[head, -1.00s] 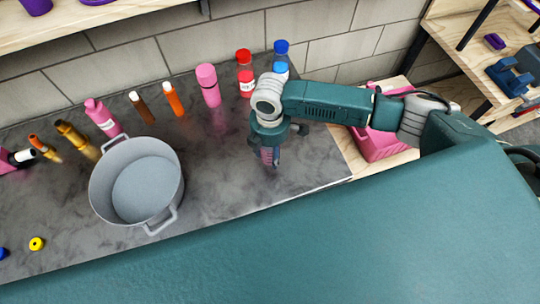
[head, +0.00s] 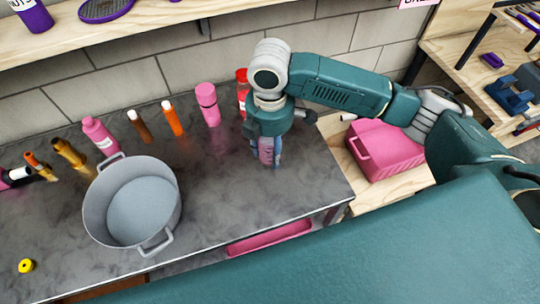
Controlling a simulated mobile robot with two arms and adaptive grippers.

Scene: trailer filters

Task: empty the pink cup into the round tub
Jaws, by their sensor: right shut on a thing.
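The round tub (head: 97,216) is a grey, two-handled pot standing on the dark counter at the left; I see no contents in it. My right gripper (head: 268,158) points down over the counter, right of the tub and apart from it. It is shut on a pink thing, likely the pink cup (head: 266,150), which shows only as a strip between the fingers. The cup's rim and contents are hidden by the gripper. I cannot tell whether its base touches the counter. My left gripper is not in view.
Along the wall stand a pink bottle (head: 99,136), brown (head: 139,126) and orange (head: 173,119) tubes, a pink bottle (head: 208,105) and a red-capped bottle (head: 242,82). A pink bin (head: 386,150) sits right of the counter. The counter between tub and gripper is clear.

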